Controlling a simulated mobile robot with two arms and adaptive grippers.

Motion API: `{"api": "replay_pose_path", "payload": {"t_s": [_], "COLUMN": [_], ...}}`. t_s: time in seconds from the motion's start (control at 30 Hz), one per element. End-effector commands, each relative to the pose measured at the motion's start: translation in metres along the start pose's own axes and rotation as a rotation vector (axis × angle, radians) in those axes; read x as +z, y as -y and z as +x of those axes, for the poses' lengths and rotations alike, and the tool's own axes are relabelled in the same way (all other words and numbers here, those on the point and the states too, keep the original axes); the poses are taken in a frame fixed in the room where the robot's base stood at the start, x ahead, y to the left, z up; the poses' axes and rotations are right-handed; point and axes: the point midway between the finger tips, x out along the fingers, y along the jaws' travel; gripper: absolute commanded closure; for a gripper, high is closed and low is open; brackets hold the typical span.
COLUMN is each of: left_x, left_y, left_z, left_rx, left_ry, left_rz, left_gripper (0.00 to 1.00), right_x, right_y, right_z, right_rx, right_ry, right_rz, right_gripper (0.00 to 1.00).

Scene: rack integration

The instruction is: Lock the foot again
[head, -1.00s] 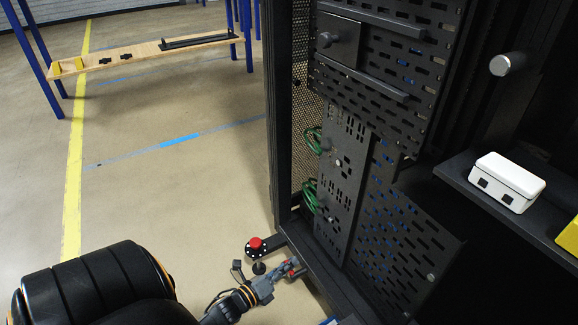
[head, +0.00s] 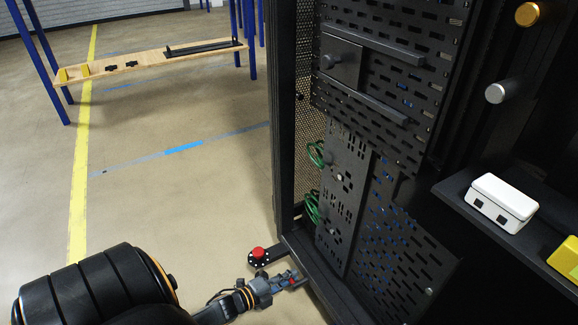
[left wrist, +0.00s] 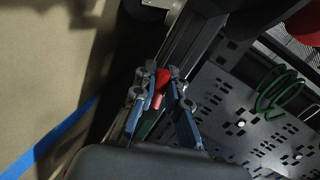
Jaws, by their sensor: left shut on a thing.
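The black rack (head: 345,190) stands at the right in the head view. A foot with a red knob (head: 258,252) on a dark, white-dotted plate sticks out from the rack's lower front corner. My left gripper (head: 291,280) is low beside the rack's bottom edge, just right of and nearer than the red knob. In the left wrist view its fingers (left wrist: 160,92) are shut on a small red lever (left wrist: 161,80). The fingers partly hide the lever, so I cannot tell its exact angle. My right gripper is not in view.
A white box (head: 502,200) and a yellow box (head: 566,258) lie on a dark shelf at the right. Green cables (head: 313,205) hang by the rack's perforated panels. A wooden bench (head: 140,58) with blue legs stands far back. The floor between is clear.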

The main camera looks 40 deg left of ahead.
Motion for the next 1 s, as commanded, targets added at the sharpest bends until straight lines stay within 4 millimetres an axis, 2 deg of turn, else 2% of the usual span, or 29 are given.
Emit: {"api": "replay_pose_path", "payload": {"t_s": [0.3, 0.73, 0.77, 0.83, 0.87, 1.0], "left_x": [0.0002, 0.0001, 0.0, 0.0, -0.0001, -0.0002], "left_y": [-0.0036, -0.0042, -0.0043, -0.0042, -0.0042, -0.0037], "left_z": [0.0001, 0.0, 0.0, 0.0, 0.0, 0.0003], "left_rx": [0.013, 0.014, 0.014, 0.014, 0.014, 0.013], "left_ry": [-0.014, -0.015, -0.015, -0.015, -0.015, -0.016], "left_rz": [-0.074, -0.082, -0.082, -0.081, -0.081, -0.081], "left_gripper": [1.0, 1.0, 0.81, 0.67, 0.64, 0.64], "right_x": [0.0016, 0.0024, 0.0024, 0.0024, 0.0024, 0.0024], "right_y": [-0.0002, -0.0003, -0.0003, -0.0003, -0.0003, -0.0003], "right_z": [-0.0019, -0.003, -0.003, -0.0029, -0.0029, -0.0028], "right_rx": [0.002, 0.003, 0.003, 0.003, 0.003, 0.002], "right_ry": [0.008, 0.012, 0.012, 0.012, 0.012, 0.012], "right_rz": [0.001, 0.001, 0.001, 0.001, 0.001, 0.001], "right_gripper": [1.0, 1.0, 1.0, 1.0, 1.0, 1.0]}}
